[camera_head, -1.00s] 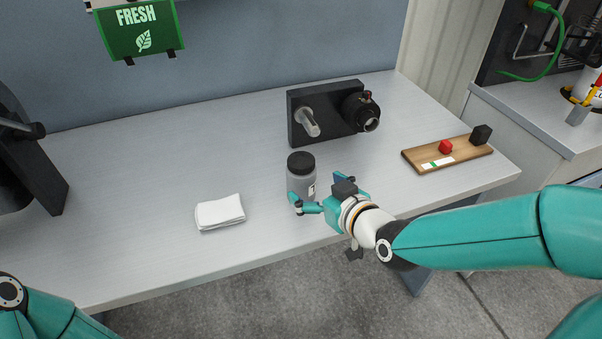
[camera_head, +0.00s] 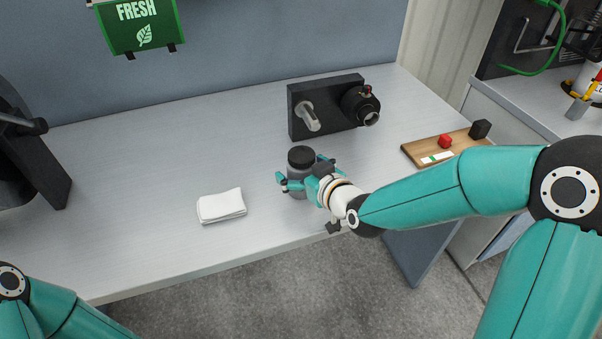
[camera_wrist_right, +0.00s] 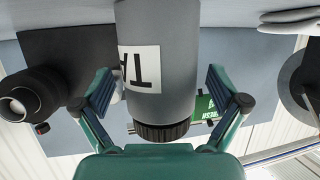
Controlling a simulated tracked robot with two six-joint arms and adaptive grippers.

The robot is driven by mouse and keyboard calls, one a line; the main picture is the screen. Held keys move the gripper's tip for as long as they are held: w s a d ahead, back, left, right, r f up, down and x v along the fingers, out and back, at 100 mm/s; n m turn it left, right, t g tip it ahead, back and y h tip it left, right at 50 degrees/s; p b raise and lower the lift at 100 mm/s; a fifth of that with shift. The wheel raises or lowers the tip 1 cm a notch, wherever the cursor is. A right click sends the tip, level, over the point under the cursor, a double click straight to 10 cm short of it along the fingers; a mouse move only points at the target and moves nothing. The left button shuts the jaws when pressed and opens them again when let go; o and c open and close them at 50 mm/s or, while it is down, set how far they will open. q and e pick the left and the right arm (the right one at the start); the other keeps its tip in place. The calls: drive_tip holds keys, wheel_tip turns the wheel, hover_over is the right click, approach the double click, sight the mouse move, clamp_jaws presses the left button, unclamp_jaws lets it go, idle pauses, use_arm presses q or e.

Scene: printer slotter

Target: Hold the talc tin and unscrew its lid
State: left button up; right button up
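The talc tin, a grey cylinder with a black ribbed lid, stands upright on the table, and its lid (camera_head: 301,157) shows in the head view. In the right wrist view the tin (camera_wrist_right: 178,60) is upside down in the picture, with part of a label. My right gripper (camera_head: 301,180) has its fingers on both sides of the tin. In the wrist view the fingers of my right gripper (camera_wrist_right: 165,88) are spread, with gaps between them and the tin. The left gripper is out of view; only my left arm shows at bottom left.
A folded white cloth (camera_head: 221,206) lies left of the tin. A black block with a metal peg and round fitting (camera_head: 335,106) stands behind it. A wooden board (camera_head: 428,150) with red and black knobs is at right. The table's left middle is clear.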

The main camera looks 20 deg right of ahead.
drive_tip(key=c, duration=1.4)
drive_tip(key=shift+o, duration=0.2)
drive_tip(key=shift+r, duration=0.15)
wheel_tip(320, 180, up, 13)
drive_tip(key=shift+f+p, duration=0.1)
drive_tip(key=shift+p, duration=1.1)
wheel_tip(320, 180, up, 7)
drive_tip(key=p, duration=0.4)
drive_tip(key=o, duration=0.7)
drive_tip(key=c, duration=1.1)
drive_tip(key=shift+d+f, duration=0.1)
drive_tip(key=shift+d, duration=0.05)
